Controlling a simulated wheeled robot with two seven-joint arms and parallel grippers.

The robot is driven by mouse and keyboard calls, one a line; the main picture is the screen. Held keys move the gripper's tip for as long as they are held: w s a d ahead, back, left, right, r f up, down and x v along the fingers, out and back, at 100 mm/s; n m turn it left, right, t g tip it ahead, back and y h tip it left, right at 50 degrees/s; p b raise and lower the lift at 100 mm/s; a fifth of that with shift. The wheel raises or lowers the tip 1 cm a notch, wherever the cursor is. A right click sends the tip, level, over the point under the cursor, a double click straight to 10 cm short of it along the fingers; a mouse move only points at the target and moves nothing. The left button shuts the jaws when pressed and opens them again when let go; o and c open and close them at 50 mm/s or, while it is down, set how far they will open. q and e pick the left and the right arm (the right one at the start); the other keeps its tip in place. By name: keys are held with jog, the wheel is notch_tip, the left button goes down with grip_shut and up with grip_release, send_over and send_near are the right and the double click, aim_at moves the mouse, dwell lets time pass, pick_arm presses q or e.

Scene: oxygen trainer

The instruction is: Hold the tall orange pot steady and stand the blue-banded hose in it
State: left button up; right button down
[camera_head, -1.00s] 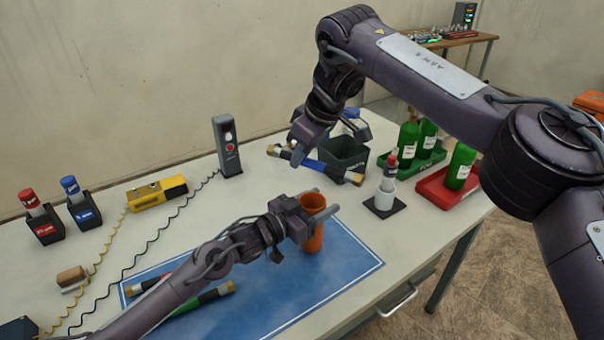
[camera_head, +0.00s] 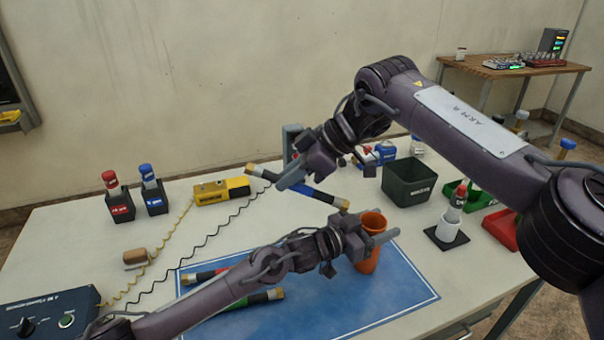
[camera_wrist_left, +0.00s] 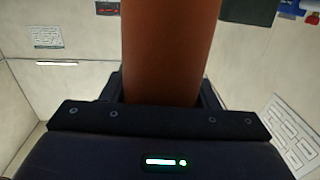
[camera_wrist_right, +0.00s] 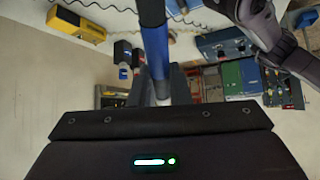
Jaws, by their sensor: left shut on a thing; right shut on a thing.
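The tall orange pot (camera_head: 370,264) stands upright on the blue mat (camera_head: 412,291). My left gripper (camera_head: 384,241) is shut around its upper part; the pot fills the middle of the left wrist view (camera_wrist_left: 168,50). The blue-banded hose (camera_head: 325,196), dark with brass ends, is held in the air by my right gripper (camera_head: 289,180), shut on it. It lies tilted, its right end lower, just left of and behind the pot's rim in the head view. Its blue part also shows in the right wrist view (camera_wrist_right: 156,45). The pot's inside is mostly hidden.
A red-banded and a green-banded hose (camera_head: 262,299) lie on the mat, partly behind my left arm. A yellow device (camera_head: 221,191) is behind.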

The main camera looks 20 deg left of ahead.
jog(key=y, duration=0.1)
jog(key=m+y, duration=0.1)
jog(key=y, duration=0.1)
jog(key=shift+w+d+r+t, duration=0.1)
jog(key=shift+d+r+t, duration=0.05)
jog(key=shift+r+t, duration=0.15)
jog(key=w+d+r+m+t+y, duration=0.2)
jog(key=d+r+m+t+y, duration=0.2)
jog(key=d+t, duration=0.4)
jog(key=w+d+r+m+t+y, duration=0.25)
jog(key=d+r+m+t, duration=0.2)
jog(key=d, duration=0.65)
notch_tip(320, 180, down, 16)
jog(key=shift+s+a+n+y, duration=0.3)
jog(key=shift+s+n+y, duration=0.05)
jog(key=shift+n+y, duration=0.1)
jog(key=shift+r, duration=0.1)
jog(key=c, duration=1.3)
grip_release()
jog(key=shift+t, duration=0.35)
